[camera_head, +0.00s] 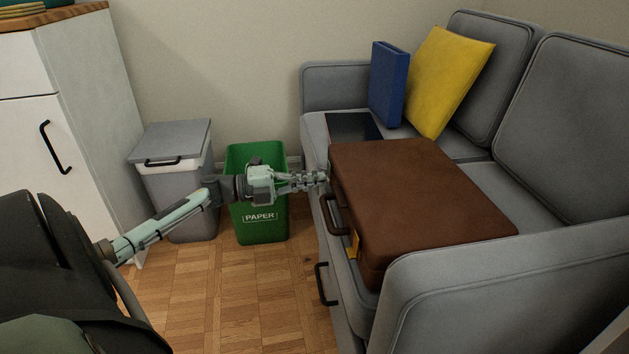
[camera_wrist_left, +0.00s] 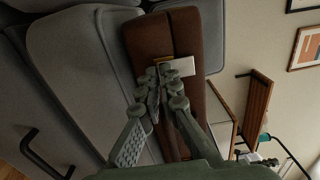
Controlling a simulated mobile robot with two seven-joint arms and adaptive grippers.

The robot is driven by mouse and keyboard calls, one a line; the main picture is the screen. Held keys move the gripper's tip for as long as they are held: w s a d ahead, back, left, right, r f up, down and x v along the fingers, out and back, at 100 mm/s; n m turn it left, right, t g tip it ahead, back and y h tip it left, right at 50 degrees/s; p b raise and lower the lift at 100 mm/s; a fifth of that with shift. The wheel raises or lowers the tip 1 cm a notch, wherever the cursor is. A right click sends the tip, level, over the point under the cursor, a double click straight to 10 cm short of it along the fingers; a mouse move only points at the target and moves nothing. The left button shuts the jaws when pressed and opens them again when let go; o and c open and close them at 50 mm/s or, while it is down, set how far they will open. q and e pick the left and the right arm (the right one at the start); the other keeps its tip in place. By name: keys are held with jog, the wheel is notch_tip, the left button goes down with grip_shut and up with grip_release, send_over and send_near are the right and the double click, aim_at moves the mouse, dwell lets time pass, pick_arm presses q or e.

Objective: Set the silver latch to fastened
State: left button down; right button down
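A closed brown suitcase (camera_head: 425,190) lies on the grey sofa, its handle side facing my left arm. A pale silver plate, which looks like the silver latch (camera_wrist_left: 180,67), shows on the suitcase front (camera_wrist_left: 150,35) in the wrist view. In the head view I cannot make this latch out; my gripper is in front of that end. A yellow fitting (camera_head: 354,243) is on the near end of the front. My left gripper (camera_head: 325,178) is at the far end of the front. In the wrist view its fingertips (camera_wrist_left: 163,72) converge close to the plate; contact is unclear. My right gripper is not visible.
The suitcase's dark handle (camera_head: 332,214) sticks out beside my left gripper. A green paper bin (camera_head: 262,222) and a grey bin (camera_head: 178,190) stand below the arm. A yellow cushion (camera_head: 440,80) and blue binder (camera_head: 387,85) are behind the suitcase. The sofa armrest (camera_head: 500,290) borders its near side.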

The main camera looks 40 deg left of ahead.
pick_arm(q)
jog(key=c, duration=2)
grip_release()
jog(key=shift+d, duration=0.15)
jog(key=shift+c, duration=0.2)
jog(key=v, duration=1.2)
jog(key=shift+w, duration=0.1)
